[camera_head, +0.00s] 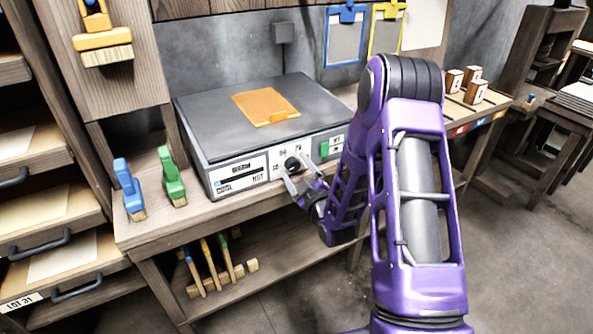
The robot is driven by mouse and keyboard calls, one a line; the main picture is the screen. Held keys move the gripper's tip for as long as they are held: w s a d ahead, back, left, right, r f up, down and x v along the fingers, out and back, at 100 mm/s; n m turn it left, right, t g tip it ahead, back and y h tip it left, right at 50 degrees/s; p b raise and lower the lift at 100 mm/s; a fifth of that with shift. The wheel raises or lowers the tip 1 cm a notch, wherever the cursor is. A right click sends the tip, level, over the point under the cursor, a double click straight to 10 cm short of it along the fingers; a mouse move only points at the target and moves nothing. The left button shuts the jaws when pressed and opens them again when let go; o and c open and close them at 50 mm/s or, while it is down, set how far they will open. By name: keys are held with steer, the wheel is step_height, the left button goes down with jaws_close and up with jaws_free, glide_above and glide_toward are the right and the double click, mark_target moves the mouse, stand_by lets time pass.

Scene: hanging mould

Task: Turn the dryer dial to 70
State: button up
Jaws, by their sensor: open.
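The dryer (225,152) is a dark grey flat-topped box with a light front panel, standing on the wooden bench. Its dial (292,164) is a small black knob in the middle of the front panel. Numbers sit around the dial; one at its upper right looks like 70, but they are small. The dial's pointer setting is too small to read. My gripper (300,184) is open, just in front of and below the dial. I cannot tell whether a finger touches the dial.
An orange sheet (266,107) lies on the dryer's top. A green switch (325,149) is right of the dial. A blue brush (129,188) and a green brush (171,177) stand left of the dryer. Wooden blocks (474,90) stand at the right. Tools (209,262) rest on the lower shelf.

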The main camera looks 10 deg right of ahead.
jaws_close()
steer(key=shift+m, duration=0.4)
steer(key=m, duration=0.4)
steer(key=shift+d+m+g, duration=0.1)
steer(key=shift+m+g, duration=0.2)
steer(key=m, duration=0.6)
steer(key=shift+r+g+y, duration=0.1)
steer(key=shift+g+y, duration=0.2)
steer(key=shift+g, duration=0.1)
steer(key=m, duration=0.5)
steer(key=shift+d+m+y, duration=0.15)
steer(key=shift+m+y, duration=0.15)
steer(key=shift+y, duration=0.1)
steer(key=m+p, duration=0.1)
steer(key=m, duration=0.3)
steer(key=shift+m+g+y, duration=0.3)
steer(key=shift+m+y, duration=0.1)
